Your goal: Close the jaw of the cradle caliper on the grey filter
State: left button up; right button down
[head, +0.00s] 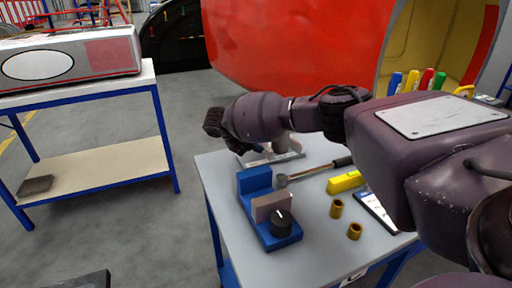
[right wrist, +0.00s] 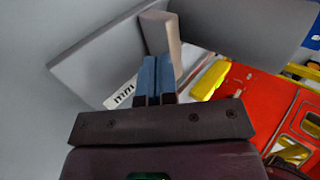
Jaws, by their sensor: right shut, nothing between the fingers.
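The caliper (head: 285,157) is a light grey piece on the table, partly hidden behind my right arm in the head view. In the right wrist view its "mm" scale (right wrist: 119,96) shows beside my fingers. My left gripper is not in view.
A blue fixture (head: 255,181) with a brownish block and black knob (head: 281,222) stands near the table's left edge. A hammer (head: 315,172), a yellow block (head: 345,182) and two brass bushings (head: 337,208) lie to its right. A red shell (head: 290,45) stands behind.

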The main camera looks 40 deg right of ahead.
aim_at(266, 146)
jog(key=shift+s+d+r+p, duration=0.1)
jog(key=shift+s+d+p, duration=0.1)
jog(key=shift+d, duration=0.55)
jog(key=shift+s+d+p, duration=0.15)
jog(key=shift+d+p, duration=0.05)
jog(key=shift+d, duration=0.55)
jog(key=p+v, duration=0.1)
jog(key=v, duration=0.9)
jog(key=shift+a+r, duration=0.2)
jog(key=shift+a, duration=0.15)
jog(key=shift+w, duration=0.1)
